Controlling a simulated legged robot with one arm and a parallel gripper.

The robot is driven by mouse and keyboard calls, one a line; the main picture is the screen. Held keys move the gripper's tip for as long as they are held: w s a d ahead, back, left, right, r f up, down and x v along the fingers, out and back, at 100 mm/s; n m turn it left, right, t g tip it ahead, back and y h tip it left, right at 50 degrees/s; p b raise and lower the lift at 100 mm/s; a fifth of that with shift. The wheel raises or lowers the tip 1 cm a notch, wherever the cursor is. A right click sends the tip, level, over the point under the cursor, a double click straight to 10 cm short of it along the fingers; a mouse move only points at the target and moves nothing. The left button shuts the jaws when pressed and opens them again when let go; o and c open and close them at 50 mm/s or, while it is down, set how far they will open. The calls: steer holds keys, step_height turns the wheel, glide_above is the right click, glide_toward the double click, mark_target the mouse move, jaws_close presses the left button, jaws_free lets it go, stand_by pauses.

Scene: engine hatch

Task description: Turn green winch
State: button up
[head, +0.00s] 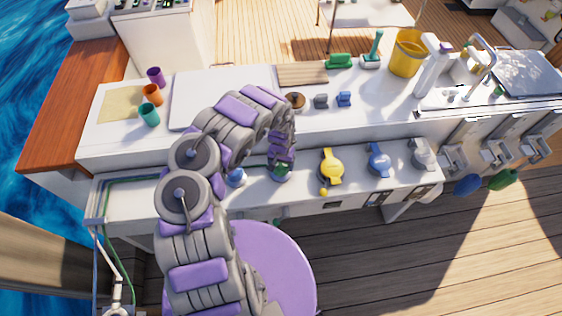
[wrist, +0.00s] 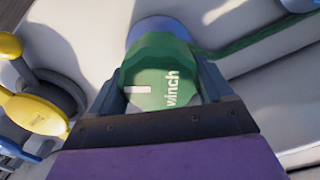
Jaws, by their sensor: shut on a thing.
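The green winch (wrist: 158,80) fills the middle of the wrist view, with the word "winch" and a pale mark on its top. My gripper (wrist: 160,95) is shut on it, with one dark finger on each side. In the head view the green winch (head: 280,175) sits on the lower white ledge, partly covered by my gripper (head: 281,166), which points down from above. A green line runs off to the right of the winch in the wrist view.
A blue winch (head: 236,177) stands just left of the green one. A yellow handle (head: 331,167) and a blue handle (head: 379,160) are to the right on the ledge. The counter behind holds cups, a yellow bucket (head: 407,53) and a sink tap (head: 480,65).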

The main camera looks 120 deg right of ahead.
steer(key=shift+s+m+p, duration=0.1)
steer(key=shift+m+p, duration=0.2)
steer(key=shift+m, duration=2.7)
steer(key=o, duration=1)
steer(key=shift+c, duration=0.2)
step_height(320, 180, up, 17)
steer(key=p, duration=1)
steer(key=shift+r, duration=0.15)
